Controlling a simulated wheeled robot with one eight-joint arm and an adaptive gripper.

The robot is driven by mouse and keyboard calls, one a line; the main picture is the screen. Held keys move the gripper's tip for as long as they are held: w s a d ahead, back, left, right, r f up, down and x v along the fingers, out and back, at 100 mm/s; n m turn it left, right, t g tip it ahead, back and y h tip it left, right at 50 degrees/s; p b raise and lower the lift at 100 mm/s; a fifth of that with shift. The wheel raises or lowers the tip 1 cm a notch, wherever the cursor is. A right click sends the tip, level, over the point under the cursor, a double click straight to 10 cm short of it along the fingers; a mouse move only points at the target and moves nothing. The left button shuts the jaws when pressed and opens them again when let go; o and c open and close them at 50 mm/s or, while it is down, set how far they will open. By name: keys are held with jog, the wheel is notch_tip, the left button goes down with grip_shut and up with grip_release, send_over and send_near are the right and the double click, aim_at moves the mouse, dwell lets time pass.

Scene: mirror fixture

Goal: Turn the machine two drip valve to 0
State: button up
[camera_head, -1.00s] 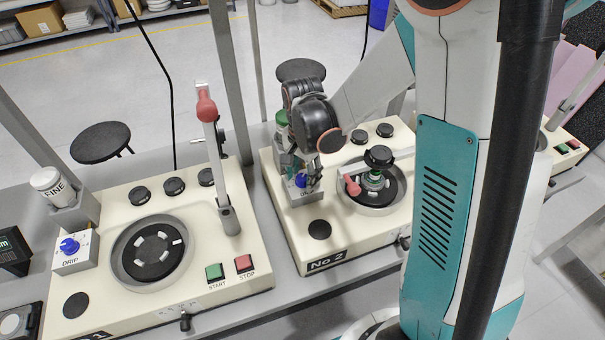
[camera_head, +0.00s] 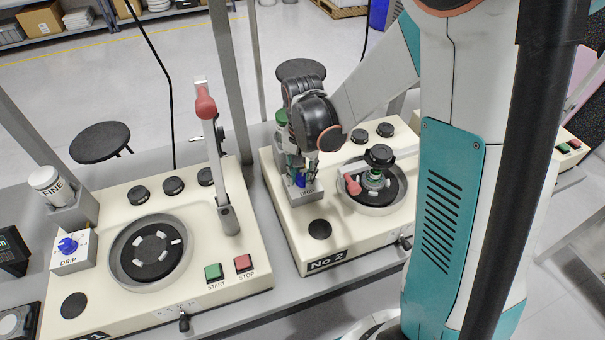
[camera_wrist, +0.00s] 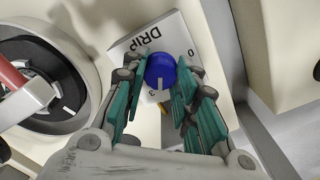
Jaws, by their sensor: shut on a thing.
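The machine two drip valve is a blue knob (camera_wrist: 161,72) on a white box marked DRIP (camera_wrist: 128,52), seen close in the wrist view. Its white pointer line lies by the 3, and the 0 is on the other side of the knob. In the head view the knob (camera_head: 301,181) is partly hidden by my gripper (camera_head: 304,172). My gripper (camera_wrist: 160,88) has its teal-padded fingers on both sides of the knob and is shut on it. Machine No 2 (camera_head: 338,243) is the cream bench unit under it.
To the right of the valve, machine two's round plate (camera_head: 398,190) carries a red-handled arm (camera_head: 352,184). A black knob (camera_head: 379,155) stands above it. Machine one (camera_head: 215,255), with its own drip valve (camera_head: 68,245), is at the left. An upright grey lever with red grip (camera_head: 205,103) stands between.

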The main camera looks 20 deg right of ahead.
jog(key=n, duration=0.5)
jog(key=shift+n+b, duration=0.3)
jog(key=shift+b, duration=0.1)
jog(key=n, duration=0.6)
jog(key=shift+b, duration=0.4)
jog(key=n, duration=0.6)
jog(key=shift+n, duration=0.3)
jog(key=n, duration=0.5)
jog(key=shift+b, duration=0.35)
jog(key=shift+n, duration=0.3)
jog(key=o, duration=1.1)
jog(key=shift+r, duration=0.1)
